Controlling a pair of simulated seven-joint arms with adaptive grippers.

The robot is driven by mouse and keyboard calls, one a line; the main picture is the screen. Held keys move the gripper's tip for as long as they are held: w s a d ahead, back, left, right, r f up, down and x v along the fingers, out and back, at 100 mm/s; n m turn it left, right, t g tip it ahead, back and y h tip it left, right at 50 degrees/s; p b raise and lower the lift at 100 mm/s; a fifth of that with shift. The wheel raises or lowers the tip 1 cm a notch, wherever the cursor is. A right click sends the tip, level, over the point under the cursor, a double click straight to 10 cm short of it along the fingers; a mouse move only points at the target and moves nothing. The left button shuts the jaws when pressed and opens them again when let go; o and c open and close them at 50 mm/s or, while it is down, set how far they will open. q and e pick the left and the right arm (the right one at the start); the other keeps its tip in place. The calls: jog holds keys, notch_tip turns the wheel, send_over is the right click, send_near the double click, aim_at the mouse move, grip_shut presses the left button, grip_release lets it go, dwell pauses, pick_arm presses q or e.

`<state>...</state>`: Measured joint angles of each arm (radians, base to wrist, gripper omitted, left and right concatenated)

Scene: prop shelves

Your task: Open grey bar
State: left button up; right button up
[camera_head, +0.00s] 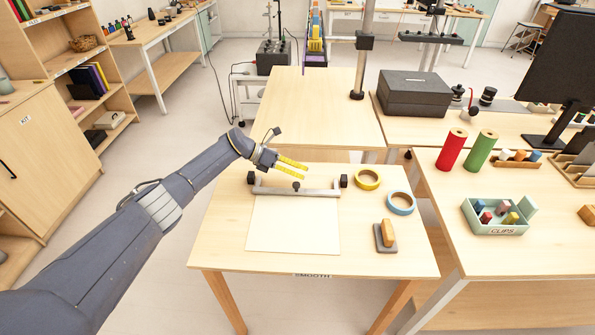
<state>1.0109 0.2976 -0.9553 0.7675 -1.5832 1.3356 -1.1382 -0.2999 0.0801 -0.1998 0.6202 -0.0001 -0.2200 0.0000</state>
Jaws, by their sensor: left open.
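The grey bar (312,192) lies across the far end of a pale sheet (292,224) on the small wooden table (220,235). It has a dark block (251,178) at its left end, another (343,181) at its right end and a dark knob (296,186) near its middle. My left gripper (306,170), with yellow fingers, is open just beyond and above the bar, near its middle. The fingers point right, and I see nothing between them. Whether they touch the bar I cannot tell. My right gripper is not in view.
A yellow tape roll (367,179), a blue tape roll (401,202) and a wooden block on a grey base (386,237) sit right of the bar. A clips box (497,217) and red and green cylinders (452,149) stand on the right table.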

pick_arm(q)
jog(key=shift+a, duration=0.2)
jog(key=shift+a+r, duration=0.1)
jog(key=shift+a, duration=0.15)
jog(key=v, duration=1.1)
jog(key=shift+r, duration=0.15)
jog(key=shift+a, duration=0.1)
